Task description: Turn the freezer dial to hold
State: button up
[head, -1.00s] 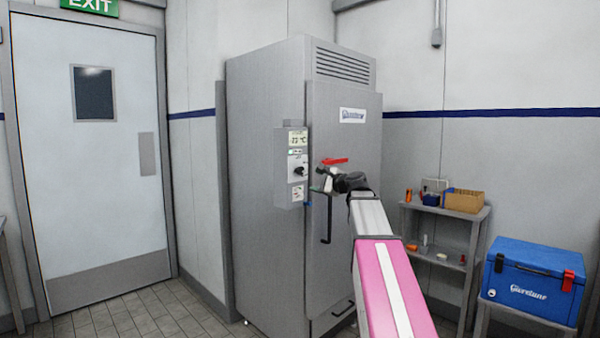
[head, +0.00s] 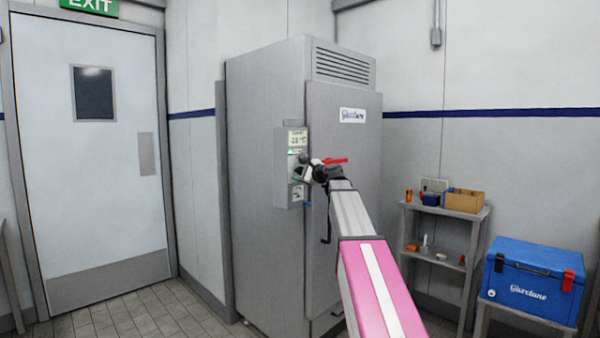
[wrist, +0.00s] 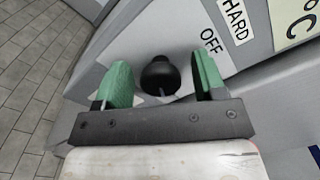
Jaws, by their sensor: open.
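The freezer (head: 265,180) is a tall grey cabinet with a control box (head: 289,137) on its side. The dial (wrist: 160,75) is a black round knob on the panel; in the wrist view the labels OFF (wrist: 211,41) and HARD (wrist: 237,18) show beside it. No HOLD label is visible. My gripper (wrist: 162,82) is open, with its two green fingers on either side of the dial, apart from it. In the head view my gripper (head: 308,170) is at the control box and hides most of the dial.
A red lever (head: 336,160) sticks out on the freezer door, close beside my wrist. A shelf (head: 480,216) with a cardboard box (head: 463,201) and a blue cooler (head: 532,281) stand to the right. The floor by the exit door (head: 90,160) is clear.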

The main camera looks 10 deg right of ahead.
jog(key=shift+w+a, duration=0.1)
jog(key=shift+c, duration=0.3)
jog(key=c, duration=0.8)
jog(key=shift+c, duration=0.2)
jog(key=shift+n, duration=0.4)
jog(key=n, duration=0.5)
jog(key=shift+f+n, duration=0.2)
jog(key=shift+n, duration=0.1)
jog(key=n, duration=0.5)
jog(key=shift+f, duration=0.1)
jog(key=shift+n, duration=0.3)
jog(key=o, duration=0.9)
